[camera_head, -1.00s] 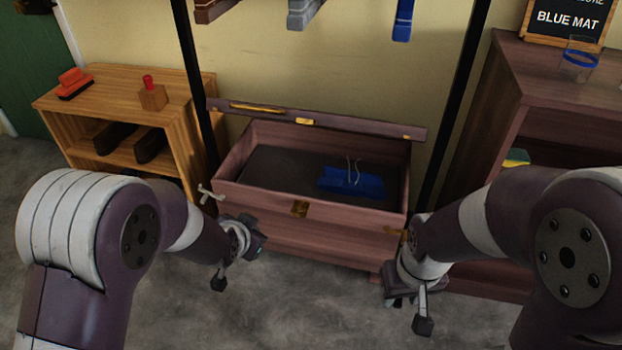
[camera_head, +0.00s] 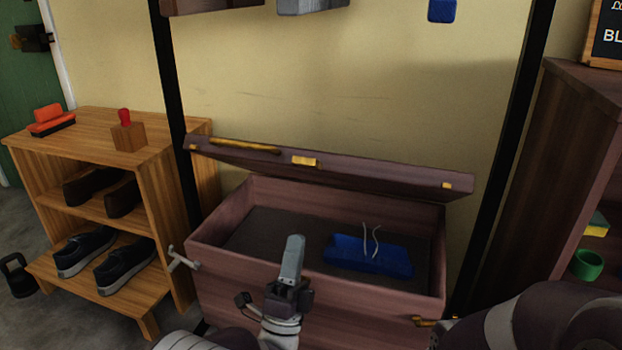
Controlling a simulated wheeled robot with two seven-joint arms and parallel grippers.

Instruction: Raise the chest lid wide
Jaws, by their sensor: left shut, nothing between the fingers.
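Inside the chest is a blue folded item (camera_head: 368,256) with two pale loops. My left gripper (camera_head: 293,250) is shut and empty, pointing up in front of the chest's front wall, apart from the lid. My right arm shows at the lower right, but its gripper is not visible.
A wooden shelf (camera_head: 150,150) with shoes, a red-handled brush and a red-knobbed block stands left of the chest. Black posts (camera_head: 171,110) rise on both sides. A dark cabinet (camera_head: 570,130) stands at the right.

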